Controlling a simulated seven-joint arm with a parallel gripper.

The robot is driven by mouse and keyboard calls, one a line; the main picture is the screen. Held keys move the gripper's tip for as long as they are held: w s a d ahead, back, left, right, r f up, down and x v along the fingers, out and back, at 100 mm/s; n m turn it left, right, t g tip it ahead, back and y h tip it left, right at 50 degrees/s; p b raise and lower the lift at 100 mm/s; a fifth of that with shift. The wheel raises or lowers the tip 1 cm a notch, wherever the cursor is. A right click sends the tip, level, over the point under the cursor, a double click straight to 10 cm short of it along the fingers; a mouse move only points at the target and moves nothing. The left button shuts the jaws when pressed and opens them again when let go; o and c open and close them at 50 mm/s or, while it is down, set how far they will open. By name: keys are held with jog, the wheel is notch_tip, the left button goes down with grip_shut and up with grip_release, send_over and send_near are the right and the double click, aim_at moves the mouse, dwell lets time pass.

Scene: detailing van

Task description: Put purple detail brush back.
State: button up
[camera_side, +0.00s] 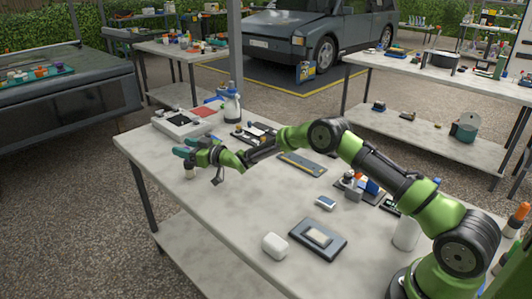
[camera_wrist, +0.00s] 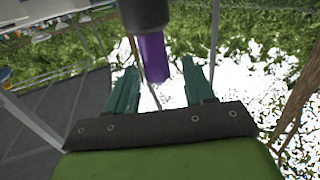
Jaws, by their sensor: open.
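In the wrist view, the purple detail brush (camera_wrist: 153,58) shows as a purple shaft with a wide dark grey end at the top edge of the picture. It lies between the two teal fingers of my gripper (camera_wrist: 160,72), with visible gaps on both sides. In the side view, my gripper (camera_side: 184,148) is level at the far left end of the table, its fingers apart. A small greyish piece (camera_side: 190,172) shows just below the fingers; I cannot tell whether it is part of the brush. No purple shows clearly there.
The grey table (camera_side: 210,215) holds a white case with a red patch (camera_side: 185,122), a spray bottle (camera_side: 231,104), a dark flat tray (camera_side: 303,164), a blue-white block (camera_side: 325,203), a white rounded box (camera_side: 275,246) and a dark pad (camera_side: 303,246). Its front left is clear.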

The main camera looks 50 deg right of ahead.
jog(key=v, duration=1.1)
jog(key=s+d+r+m+g+h, duration=0.3)
jog(key=s+r+m+g+h, duration=0.15)
jog(key=s+r, duration=1.05)
jog(key=s+a+m+g, duration=0.1)
jog(key=s+g, duration=0.1)
jog(key=s, duration=1.1)
jog(key=s+a+m+g, duration=0.2)
jog(key=s+g, duration=0.1)
jog(key=s, duration=0.9)
jog(key=shift+s+a+r+y, duration=0.3)
jog(key=shift+s+r+y, duration=0.05)
jog(key=shift+s+y, duration=0.1)
